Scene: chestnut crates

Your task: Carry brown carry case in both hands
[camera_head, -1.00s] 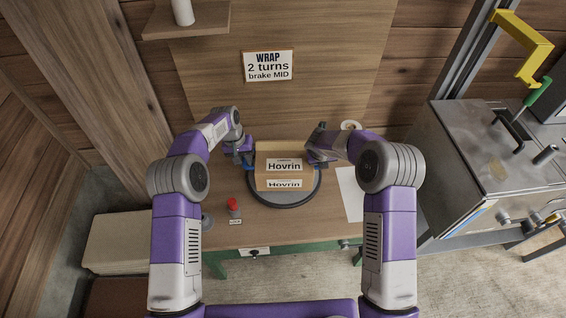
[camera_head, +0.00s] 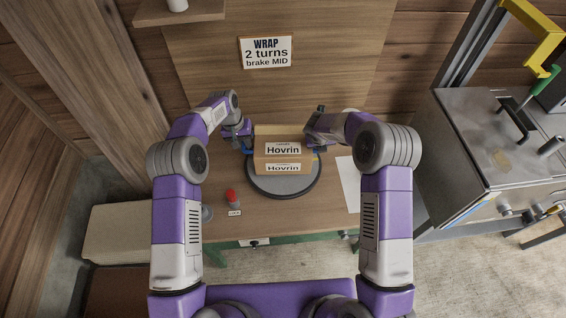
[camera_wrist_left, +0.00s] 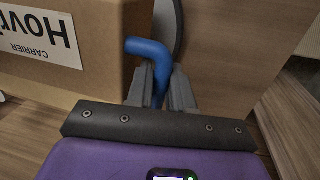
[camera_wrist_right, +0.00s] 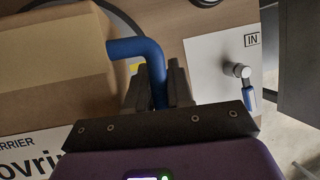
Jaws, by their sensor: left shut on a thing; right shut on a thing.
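The brown carry case (camera_head: 284,168), a cardboard-coloured box labelled Hovrin, is over the round grey turntable (camera_head: 285,193) on the bench. My left gripper (camera_head: 245,150) is at its left side, shut on a blue handle (camera_wrist_left: 148,50) that sticks out from the case. My right gripper (camera_head: 316,150) is at its right side, shut on the other blue handle (camera_wrist_right: 140,48). The case looks about level. The head view does not clearly show the gap between its underside and the turntable.
A red button (camera_head: 231,196) stands on the bench (camera_head: 270,222) at front left. A white sheet (camera_head: 348,184) lies right of the turntable. A metal machine (camera_head: 470,140) with a yellow handle (camera_head: 530,38) stands at the right. A wooden wall with a sign (camera_head: 266,52) is behind.

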